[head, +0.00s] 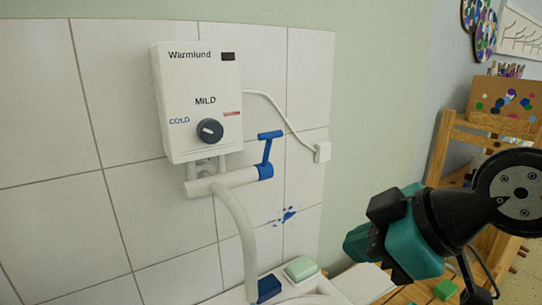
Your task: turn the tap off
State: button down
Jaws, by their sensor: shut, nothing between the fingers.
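The tap (222,181) is a white pipe body under a white wall-mounted water heater (195,75). Its blue lever (269,142) sits at the right end and stands up, with its top bar near the heater's lower right side. A white curved spout (237,222) runs down to a blue tip (267,287). No stream of water is visible at this tip. My gripper (357,243), teal and black, is at the right, below and to the right of the lever and apart from it. It is shut and empty; its fingertips are hard to make out.
The heater has a dark knob (209,130) between COLD and a red label. A white cable runs to a wall socket (322,152). A green soap bar (300,268) lies by the basin edge. A wooden easel (440,145) stands behind my arm. The space before the lever is clear.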

jog(key=w+a+n+t+y+b, duration=0.2)
jog(key=w+n+t+b, duration=0.1)
jog(key=w+n+t, duration=0.2)
jog(key=n+t+y+p, duration=0.2)
jog(key=n+t+p, duration=0.1)
jog(key=n+t, duration=0.3)
send_near(273, 136)
jog(key=shift+n+g, duration=0.3)
jog(key=p+x, duration=0.2)
jog(key=p, duration=0.1)
jog(key=p+x, duration=0.2)
jog(key=p, duration=0.1)
jog(key=p+x, duration=0.2)
jog(key=p, duration=0.1)
jog(key=shift+w+d+r+p, duration=0.1)
jog(key=shift+r+p, duration=0.25)
jog(key=shift+r, duration=0.05)
jog(key=shift+w+a+f+p, duration=0.15)
jog(key=shift+w+a+p, duration=0.3)
jog(key=shift+w, duration=0.1)
